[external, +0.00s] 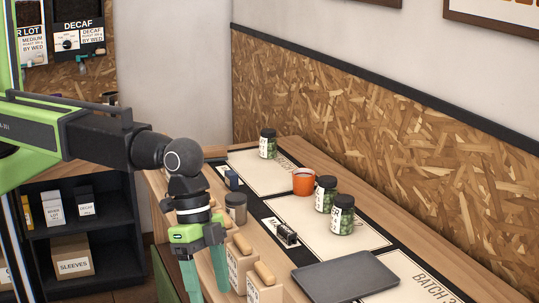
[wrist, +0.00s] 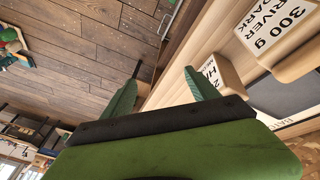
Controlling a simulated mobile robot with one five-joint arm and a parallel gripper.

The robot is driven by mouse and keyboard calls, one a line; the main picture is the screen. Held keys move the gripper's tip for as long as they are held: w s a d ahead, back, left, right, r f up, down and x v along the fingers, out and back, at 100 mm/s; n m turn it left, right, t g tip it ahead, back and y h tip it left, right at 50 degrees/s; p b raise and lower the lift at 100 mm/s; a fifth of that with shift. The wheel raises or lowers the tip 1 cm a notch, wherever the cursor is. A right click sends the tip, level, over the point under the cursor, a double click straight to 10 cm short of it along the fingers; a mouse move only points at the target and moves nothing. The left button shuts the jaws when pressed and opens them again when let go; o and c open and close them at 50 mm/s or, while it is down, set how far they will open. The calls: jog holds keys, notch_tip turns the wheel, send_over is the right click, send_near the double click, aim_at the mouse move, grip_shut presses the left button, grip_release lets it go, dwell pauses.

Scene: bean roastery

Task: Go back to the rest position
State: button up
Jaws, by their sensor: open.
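My gripper (external: 205,274) hangs pointing down at the near left edge of the wooden table (external: 165,192), beside the labelled bags. Its two green fingers are apart with nothing between them. In the wrist view the fingers (wrist: 162,76) also stand apart, over the table edge and the wood floor. My arm reaches in from the left and bends down at the wrist. Two labelled bags with wooden tops, a nearer bag (external: 264,291) and a farther bag (external: 235,268), stand just right of the fingers. I cannot tell if the fingers touch them.
Three green-filled jars with black lids (external: 267,146) (external: 325,194) (external: 341,216) and an orange mug (external: 303,182) stand on the table. A grey tray (external: 345,277) lies at the front. A small grey-lidded jar (external: 236,210) is near my wrist. A black shelf (external: 110,240) stands left.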

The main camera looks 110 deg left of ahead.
jog(key=s+a+f+g+y+b, duration=0.1)
jog(key=s+a+f+b, duration=0.1)
jog(key=s, duration=0.5)
jog(key=s+a+f+n+g+b, duration=0.1)
jog(key=s+a+f+b, duration=0.2)
jog(key=s+a+f, duration=0.2)
jog(key=s+a+f+g+y+b, duration=0.1)
jog(key=s+a+f, duration=0.3)
jog(key=s, duration=0.5)
jog(key=shift+a+y+b, duration=0.3)
jog(key=shift+a+b, duration=0.6)
jog(key=shift+a, duration=0.1)
